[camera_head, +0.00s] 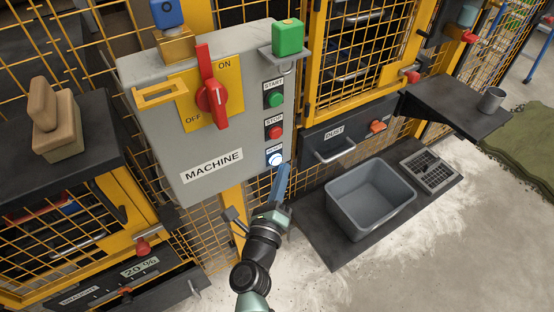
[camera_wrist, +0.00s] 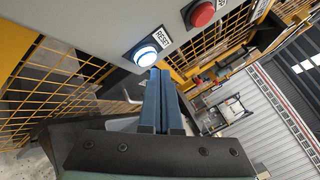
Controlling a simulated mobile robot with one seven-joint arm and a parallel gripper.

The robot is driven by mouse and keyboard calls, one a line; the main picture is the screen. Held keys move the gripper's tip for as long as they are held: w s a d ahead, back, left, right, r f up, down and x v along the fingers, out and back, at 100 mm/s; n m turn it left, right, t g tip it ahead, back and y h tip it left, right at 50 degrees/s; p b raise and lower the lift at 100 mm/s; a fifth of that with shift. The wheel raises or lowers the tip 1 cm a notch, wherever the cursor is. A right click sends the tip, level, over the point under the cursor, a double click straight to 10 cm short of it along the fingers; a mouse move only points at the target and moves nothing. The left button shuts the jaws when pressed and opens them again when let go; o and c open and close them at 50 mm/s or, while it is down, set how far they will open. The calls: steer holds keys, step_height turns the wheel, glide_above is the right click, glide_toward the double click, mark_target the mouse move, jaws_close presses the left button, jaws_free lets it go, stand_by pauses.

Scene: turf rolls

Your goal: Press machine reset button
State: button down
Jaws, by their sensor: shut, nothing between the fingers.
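The grey machine panel (camera_head: 210,150) carries a red rotary switch (camera_head: 211,92) with ON and OFF marks, a green start button (camera_head: 275,100) and a red stop button (camera_head: 274,132). Below them is the reset button (camera_head: 275,159), white and lit. In the wrist view the reset button (camera_wrist: 145,56) glows white with a blue rim, beside its RESET label. My gripper (camera_head: 283,168) is shut and empty, its blue fingers pointing up just right of and below the button. In the wrist view the fingertips (camera_wrist: 159,72) are close to the button's lower right edge; I cannot tell whether they touch.
A green block (camera_head: 288,37) sits on a bracket at the panel's upper right. A grey bin (camera_head: 370,198) stands on a dark shelf to the right. Yellow mesh fencing surrounds the panel.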

steer(key=shift+w, duration=0.1)
stand_by(0.3)
steer(key=shift+w+a, duration=0.25)
steer(key=shift+w, duration=0.05)
steer(key=shift+w+a, duration=0.3)
steer(key=shift+w, duration=0.05)
stand_by(0.7)
steer(key=shift+s+d, duration=0.5)
steer(key=shift+s, duration=0.2)
steer(key=shift+s+d, duration=0.1)
steer(key=shift+s+d+b, duration=0.15)
steer(key=shift+s+d, duration=0.55)
steer(key=shift+s, duration=0.3)
steer(key=shift+s+d+b, duration=0.15)
steer(key=shift+s+d, duration=0.55)
steer(key=shift+s, duration=0.25)
